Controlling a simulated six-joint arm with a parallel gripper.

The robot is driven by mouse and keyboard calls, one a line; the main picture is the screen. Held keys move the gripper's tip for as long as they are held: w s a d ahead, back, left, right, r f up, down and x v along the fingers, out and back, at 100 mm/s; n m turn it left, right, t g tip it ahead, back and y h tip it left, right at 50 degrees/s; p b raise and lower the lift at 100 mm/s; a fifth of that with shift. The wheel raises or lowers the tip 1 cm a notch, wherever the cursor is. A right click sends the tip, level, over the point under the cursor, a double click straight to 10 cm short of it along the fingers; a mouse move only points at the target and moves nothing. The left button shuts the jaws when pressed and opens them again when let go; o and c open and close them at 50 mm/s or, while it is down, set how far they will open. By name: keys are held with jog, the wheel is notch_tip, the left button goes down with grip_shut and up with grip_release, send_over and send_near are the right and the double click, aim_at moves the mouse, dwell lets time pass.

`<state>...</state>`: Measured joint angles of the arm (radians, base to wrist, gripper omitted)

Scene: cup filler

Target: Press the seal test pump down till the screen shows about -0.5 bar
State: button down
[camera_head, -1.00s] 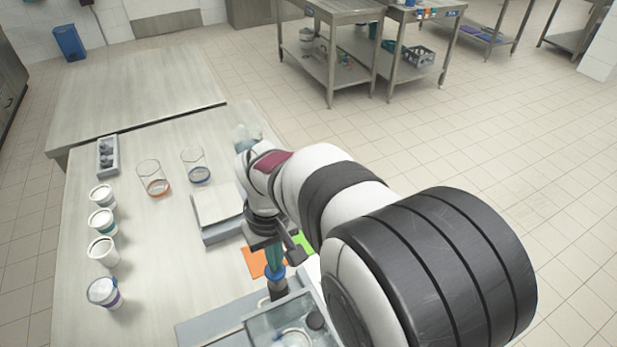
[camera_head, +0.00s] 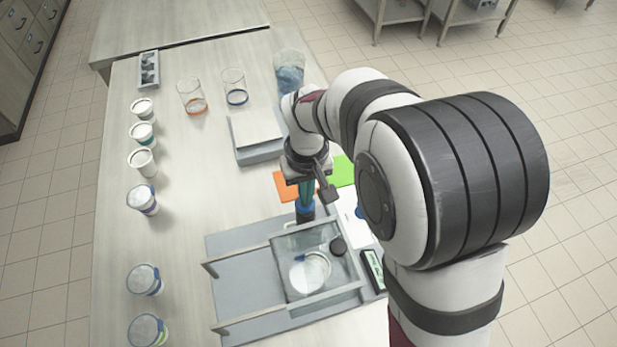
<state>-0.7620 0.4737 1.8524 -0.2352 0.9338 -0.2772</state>
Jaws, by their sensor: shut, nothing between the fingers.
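The seal test pump (camera_head: 305,211), with a blue top and a dark lower part, stands at the back edge of the grey seal tester (camera_head: 235,290). My gripper (camera_head: 305,198) points down directly over the pump with its teal fingers shut and empty. The fingertips are at the blue top; I cannot tell whether they touch it or how far it is pressed. A clear-lidded chamber (camera_head: 290,250) on the tester holds a white cup (camera_head: 311,271). The small screen (camera_head: 373,268) sits at the tester's right, and its reading is too small to make out.
A scale (camera_head: 256,132), two glass beakers (camera_head: 192,97) and a bluish container (camera_head: 289,72) stand behind. Orange (camera_head: 287,187) and green (camera_head: 343,170) cards lie near my gripper. The bench's left-middle is clear.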

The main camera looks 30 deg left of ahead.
jog(key=shift+s+d+f, duration=0.1)
jog(key=shift+f, duration=0.05)
notch_tip(320, 180, up, 14)
dwell(0.3)
dwell(1.3)
